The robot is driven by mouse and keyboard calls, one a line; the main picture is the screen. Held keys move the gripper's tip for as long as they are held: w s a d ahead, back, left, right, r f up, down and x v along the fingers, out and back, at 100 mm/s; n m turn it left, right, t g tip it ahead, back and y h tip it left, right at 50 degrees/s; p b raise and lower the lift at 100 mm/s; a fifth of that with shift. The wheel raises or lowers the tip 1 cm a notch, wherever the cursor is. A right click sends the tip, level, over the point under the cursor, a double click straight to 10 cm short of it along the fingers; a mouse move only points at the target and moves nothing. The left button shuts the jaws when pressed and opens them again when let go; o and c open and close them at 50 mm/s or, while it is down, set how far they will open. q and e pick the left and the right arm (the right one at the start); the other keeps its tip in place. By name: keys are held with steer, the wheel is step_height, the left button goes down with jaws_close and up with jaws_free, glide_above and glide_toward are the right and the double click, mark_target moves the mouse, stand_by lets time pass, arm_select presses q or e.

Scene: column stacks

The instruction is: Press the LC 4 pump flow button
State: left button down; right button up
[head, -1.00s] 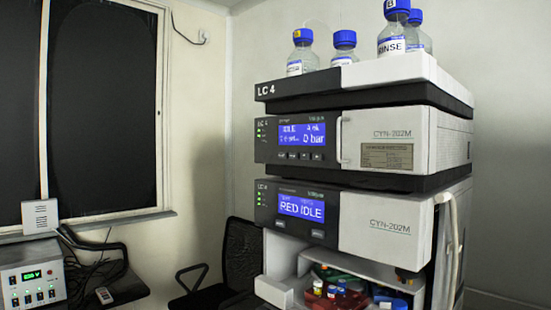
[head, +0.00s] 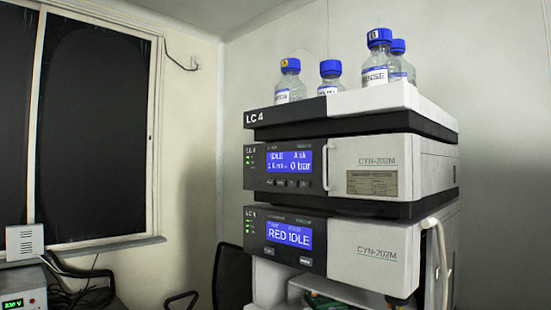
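The LC 4 stack (head: 340,115) stands right of centre in the head view, with "LC 4" on its dark top tray. Its upper module, the pump (head: 365,165), has a lit blue display (head: 289,161) reading IDLE and a bar value. A row of small dark buttons (head: 292,183) sits just under that display; their labels are too small to read. Neither of my grippers is in view.
Several blue-capped bottles (head: 375,65) stand on top of the stack. A white tube (head: 440,250) hangs at its right side. A dark chair (head: 231,275) is left of the stack. A power supply (head: 22,295) and cables are at the lower left.

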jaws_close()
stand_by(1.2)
